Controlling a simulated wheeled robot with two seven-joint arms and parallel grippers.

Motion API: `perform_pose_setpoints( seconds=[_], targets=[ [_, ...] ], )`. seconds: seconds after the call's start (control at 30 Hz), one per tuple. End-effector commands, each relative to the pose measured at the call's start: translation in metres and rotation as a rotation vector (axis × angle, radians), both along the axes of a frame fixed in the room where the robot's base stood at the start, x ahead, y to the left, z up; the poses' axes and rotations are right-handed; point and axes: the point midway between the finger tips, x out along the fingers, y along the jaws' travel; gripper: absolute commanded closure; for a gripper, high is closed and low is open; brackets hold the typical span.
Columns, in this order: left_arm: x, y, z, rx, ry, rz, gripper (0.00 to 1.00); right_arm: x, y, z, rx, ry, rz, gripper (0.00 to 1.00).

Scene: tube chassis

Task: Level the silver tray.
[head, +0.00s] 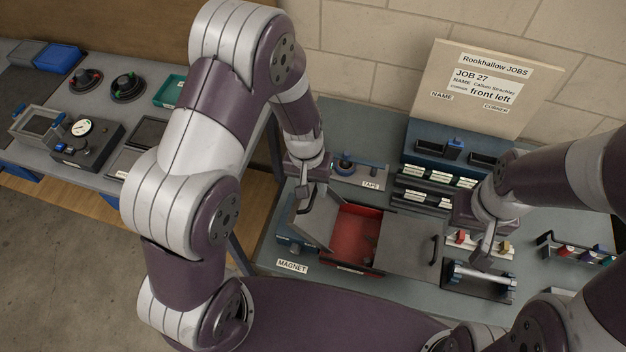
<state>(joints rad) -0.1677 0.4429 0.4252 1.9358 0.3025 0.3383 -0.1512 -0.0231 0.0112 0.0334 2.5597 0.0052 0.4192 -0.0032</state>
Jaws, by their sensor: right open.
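No thing is clearly recognisable as a silver tray. A red-lined box (357,238) stands open on the grey-green bench. A grey panel on its left (318,219) is tilted up. A grey panel on its right (405,244) lies flatter and has a dark handle. My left gripper (308,191) is at the upper edge of the tilted panel; its fingers are too small to tell whether they hold it. My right gripper (482,258) is open, just above a silver cylinder (482,277) on a dark stand. Contact there cannot be told.
A job board (488,92) reading "front left" stands at the back, behind a dark blue rack (440,150). A tape holder (345,165) is behind the box. A "MAGNET" label (292,266) lies at front left. Colored-handled tools (575,250) stand at right.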

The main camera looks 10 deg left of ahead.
Motion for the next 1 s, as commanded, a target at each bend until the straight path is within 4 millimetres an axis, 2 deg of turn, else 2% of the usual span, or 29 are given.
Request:
perform_pose_setpoints(
  seconds=[0.3,0.33,0.43,1.0],
  targets=[
    [0.0000,-0.0003,-0.0053,0.001,0.000,-0.002,0.63,-0.0002,0.0000,0.0008,0.000,0.000,0.000,0.57],
    [0.0000,-0.0004,-0.0053,0.001,0.000,-0.001,0.66,-0.0002,0.0000,0.0008,0.000,0.000,0.000,0.57],
    [-0.0001,-0.0003,-0.0052,0.001,0.000,-0.001,0.99,-0.0002,0.0000,0.0007,0.000,0.000,0.000,0.57],
    [0.0008,-0.0005,-0.0045,0.000,-0.003,-0.001,1.00,-0.0001,0.0000,0.0008,0.000,0.000,0.000,0.57]
  ],
)
